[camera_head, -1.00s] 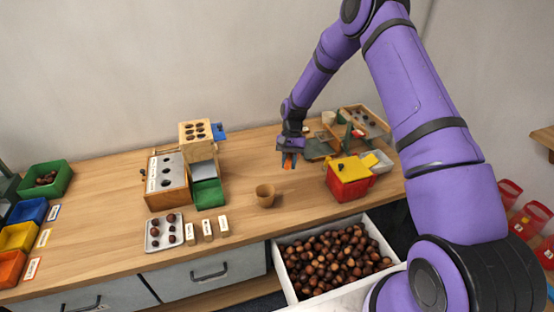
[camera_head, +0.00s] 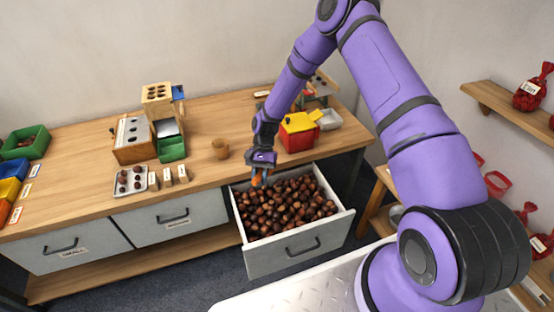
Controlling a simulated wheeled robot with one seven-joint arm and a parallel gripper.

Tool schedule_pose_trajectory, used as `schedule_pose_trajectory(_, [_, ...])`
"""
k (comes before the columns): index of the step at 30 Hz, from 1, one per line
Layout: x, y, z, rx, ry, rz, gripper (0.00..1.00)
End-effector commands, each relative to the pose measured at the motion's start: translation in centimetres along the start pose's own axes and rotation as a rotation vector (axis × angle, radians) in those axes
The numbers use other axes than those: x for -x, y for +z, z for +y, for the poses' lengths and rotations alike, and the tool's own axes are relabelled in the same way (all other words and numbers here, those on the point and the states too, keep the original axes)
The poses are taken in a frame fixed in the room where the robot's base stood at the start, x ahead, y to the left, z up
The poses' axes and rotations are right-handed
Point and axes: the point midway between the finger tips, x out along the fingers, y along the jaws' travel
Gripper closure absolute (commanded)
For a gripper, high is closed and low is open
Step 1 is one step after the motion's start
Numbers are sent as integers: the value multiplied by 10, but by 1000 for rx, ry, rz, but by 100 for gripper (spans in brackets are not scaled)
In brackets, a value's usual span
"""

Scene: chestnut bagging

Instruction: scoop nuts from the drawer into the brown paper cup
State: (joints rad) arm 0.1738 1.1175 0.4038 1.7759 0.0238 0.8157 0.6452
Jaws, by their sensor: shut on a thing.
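The open drawer (camera_head: 284,262) sticks out from under the counter and is filled with brown nuts (camera_head: 288,208). My gripper (camera_head: 260,180) points down over the drawer's back left part. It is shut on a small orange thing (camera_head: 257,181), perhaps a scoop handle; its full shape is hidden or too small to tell. I cannot tell whether it touches the nuts.
A red and yellow box (camera_head: 298,136) stands on the counter right of my arm. A wooden stand with a green bin (camera_head: 172,149) and a tray of nuts (camera_head: 131,181) are left of the cup. Shut drawers (camera_head: 178,217) lie left of the open one. Shelves (camera_head: 505,108) are at the right.

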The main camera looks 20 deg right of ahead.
Motion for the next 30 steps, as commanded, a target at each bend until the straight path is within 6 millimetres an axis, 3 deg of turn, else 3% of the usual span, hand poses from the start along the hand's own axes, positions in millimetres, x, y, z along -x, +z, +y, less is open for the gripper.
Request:
schedule_pose_trajectory(1, [-18,6,-10,-55,-42,-15,100])
schedule_pose_trajectory(6, [-66,27,-51,-283,-220,-43,100])
schedule_pose_trajectory(12, [-100,51,-86,-516,-409,-69,100])
schedule_pose_trajectory(21, [-117,76,-117,-758,-621,-90,100])
schedule_pose_trajectory(30, [-121,79,-123,-820,-683,-99,100])
